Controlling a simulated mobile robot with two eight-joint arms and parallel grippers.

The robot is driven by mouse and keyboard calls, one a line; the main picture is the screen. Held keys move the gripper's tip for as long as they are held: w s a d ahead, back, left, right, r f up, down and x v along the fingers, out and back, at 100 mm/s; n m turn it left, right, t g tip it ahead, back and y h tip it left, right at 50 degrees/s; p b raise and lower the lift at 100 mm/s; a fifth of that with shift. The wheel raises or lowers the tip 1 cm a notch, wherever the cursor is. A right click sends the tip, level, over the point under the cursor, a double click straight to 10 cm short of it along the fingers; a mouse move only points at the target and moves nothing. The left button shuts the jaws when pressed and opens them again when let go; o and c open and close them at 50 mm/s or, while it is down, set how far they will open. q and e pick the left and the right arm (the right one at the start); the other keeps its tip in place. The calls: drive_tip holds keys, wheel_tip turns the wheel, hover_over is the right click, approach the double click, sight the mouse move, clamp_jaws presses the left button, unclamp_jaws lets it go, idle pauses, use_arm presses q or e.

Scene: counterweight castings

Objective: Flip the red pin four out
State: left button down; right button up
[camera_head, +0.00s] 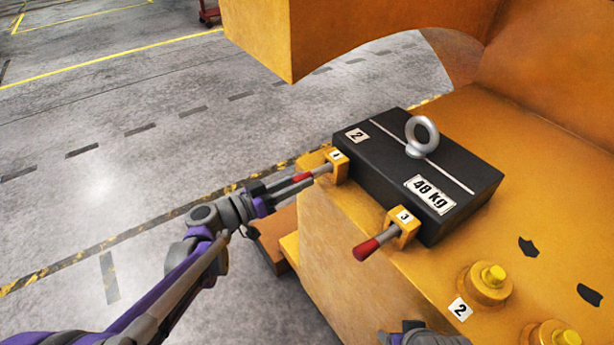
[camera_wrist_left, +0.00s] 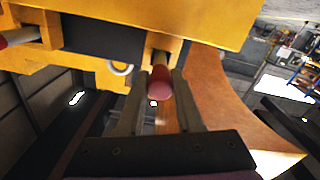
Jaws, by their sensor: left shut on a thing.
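My left gripper (camera_head: 298,181) is shut on the red-tipped pin (camera_head: 322,170) at the far yellow bracket (camera_head: 337,164), whose small label looks like 1. In the left wrist view, the pin's red end (camera_wrist_left: 159,84) lies between the two fingers of the left gripper (camera_wrist_left: 160,92). A second red-tipped pin (camera_head: 368,248) sticks out of the near bracket (camera_head: 402,226), labelled 3, with nothing on it. I cannot make out a pin labelled 4. My right gripper's jaws are not in view.
A yellow overhang (camera_head: 262,40) is above and behind. Yellow bosses (camera_head: 485,285) stand at lower right. Open floor lies left.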

use_arm(q)
drive_tip(key=c, duration=0.5)
unclamp_jaws()
drive_tip(key=shift+s+a, duration=0.1)
drive_tip(key=shift+a, duration=0.05)
drive_tip(key=shift+c, duration=0.2)
drive_tip(key=shift+a, duration=0.1)
drive_tip(key=v, duration=1)
drive_tip(key=shift+s+a, duration=0.2)
drive_tip(key=shift+s, duration=0.05)
